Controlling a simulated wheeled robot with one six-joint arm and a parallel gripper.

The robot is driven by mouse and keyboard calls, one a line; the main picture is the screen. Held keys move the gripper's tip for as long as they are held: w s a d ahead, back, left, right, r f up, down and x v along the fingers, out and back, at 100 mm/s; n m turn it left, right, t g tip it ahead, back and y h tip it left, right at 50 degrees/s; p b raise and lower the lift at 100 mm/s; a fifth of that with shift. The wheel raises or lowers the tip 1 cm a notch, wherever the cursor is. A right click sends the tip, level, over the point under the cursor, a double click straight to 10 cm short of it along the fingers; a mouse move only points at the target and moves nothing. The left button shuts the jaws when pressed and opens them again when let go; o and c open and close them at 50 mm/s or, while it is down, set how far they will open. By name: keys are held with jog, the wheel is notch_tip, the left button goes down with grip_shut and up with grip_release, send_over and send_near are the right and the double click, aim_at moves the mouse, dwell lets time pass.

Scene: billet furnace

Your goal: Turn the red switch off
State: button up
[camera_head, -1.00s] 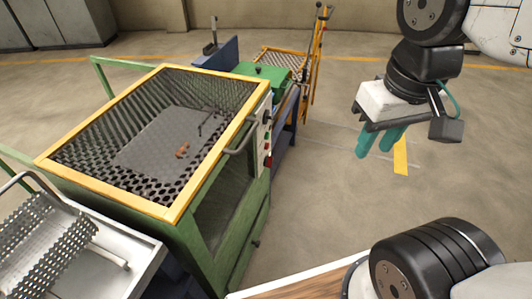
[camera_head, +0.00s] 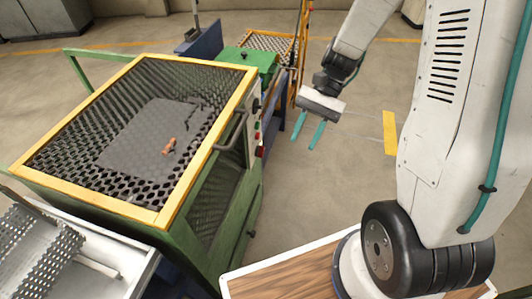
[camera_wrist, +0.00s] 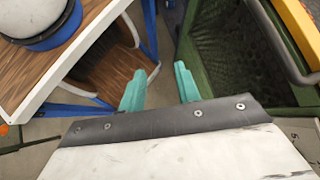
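A pale control panel (camera_head: 256,130) is on the right side of the green machine. A small red switch (camera_head: 259,152) shows low on this panel. It is too small to tell its setting. A black knob (camera_head: 255,105) and other small buttons sit above it. My gripper (camera_head: 305,143) is to the right of the panel, apart from it, with its teal fingers parted and empty. In the wrist view the open fingers (camera_wrist: 160,71) point at the gap between a wood-topped table and the green machine. The red switch cannot be made out in the wrist view.
The green machine (camera_head: 232,215) has a yellow-framed mesh top (camera_head: 75,160) and a handle (camera_head: 232,135) jutting out near the panel. A wood-topped table (camera_head: 285,275) stands in front. A metal tray (camera_head: 105,262) is at lower left. Floor right of the machine is clear.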

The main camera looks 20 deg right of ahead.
jog(key=w+f+m+t+y, duration=0.25)
jog(key=w+f+m, duration=0.2)
jog(key=f, duration=0.35)
jog(key=w+f+m+t+y, duration=0.1)
jog(key=w+f+m+y, duration=0.3)
jog(key=f, duration=0.3)
jog(key=m+t, duration=1.3)
jog(key=m, duration=0.4)
send_near(261, 152)
jog(key=x, duration=0.8)
jog(key=shift+w+f, duration=0.2)
jog(key=shift+w, duration=0.05)
jog(key=shift+m, duration=0.25)
grip_shut()
